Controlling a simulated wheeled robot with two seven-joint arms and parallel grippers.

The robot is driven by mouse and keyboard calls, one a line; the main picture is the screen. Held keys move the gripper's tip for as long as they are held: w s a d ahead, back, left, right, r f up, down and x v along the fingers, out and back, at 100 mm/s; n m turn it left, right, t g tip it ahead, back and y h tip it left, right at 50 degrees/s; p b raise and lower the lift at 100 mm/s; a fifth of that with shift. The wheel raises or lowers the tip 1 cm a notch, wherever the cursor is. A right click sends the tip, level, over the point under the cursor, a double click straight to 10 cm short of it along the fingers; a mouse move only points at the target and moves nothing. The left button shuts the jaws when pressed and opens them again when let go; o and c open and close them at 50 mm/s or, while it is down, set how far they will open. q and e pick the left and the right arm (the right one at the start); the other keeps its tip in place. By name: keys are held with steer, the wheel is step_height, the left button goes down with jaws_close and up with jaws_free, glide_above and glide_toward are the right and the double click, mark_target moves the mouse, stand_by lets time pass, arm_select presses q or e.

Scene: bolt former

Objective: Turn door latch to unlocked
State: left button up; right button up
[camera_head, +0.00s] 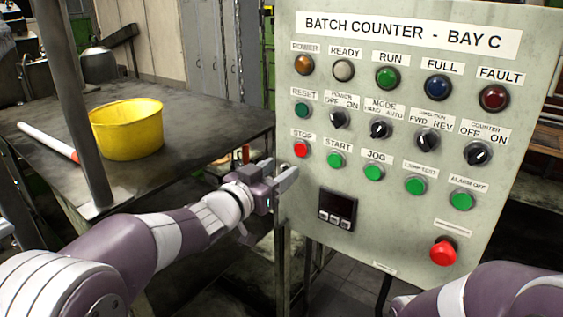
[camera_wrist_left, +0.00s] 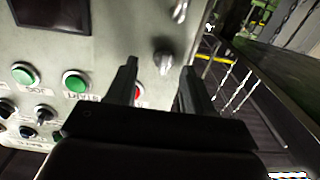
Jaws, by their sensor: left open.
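The grey control panel door (camera_head: 405,220) is headed "BATCH COUNTER - BAY C". My left gripper (camera_head: 278,174) is at the panel's left edge, below the red STOP button. In the left wrist view, a small silver knob (camera_wrist_left: 163,61), which looks like the door latch, sits near the panel edge. It appears between the open fingers of my left gripper (camera_wrist_left: 160,68), with no clear contact. In the head view the gripper hides that spot. The knob's exact turn position is hard to read. My right gripper is out of view; only my right arm shows at the lower right.
The STOP button (camera_head: 301,149) and green START button (camera_head: 336,160) are close to my left gripper. A red mushroom button (camera_head: 443,252) is low on the panel. A dark table (camera_head: 215,122) with a yellow bucket (camera_head: 126,128) stands left, behind a metal post (camera_head: 75,110).

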arm_select(q)
steer(key=shift+w+r, duration=0.15)
steer(key=shift+w, duration=0.1)
steer(key=shift+a, duration=0.15)
steer(key=shift+w+d, duration=0.1)
steer(key=shift+d, duration=0.15)
steer(key=shift+w+d, duration=0.1)
steer(key=c, duration=0.5)
jaws_close()
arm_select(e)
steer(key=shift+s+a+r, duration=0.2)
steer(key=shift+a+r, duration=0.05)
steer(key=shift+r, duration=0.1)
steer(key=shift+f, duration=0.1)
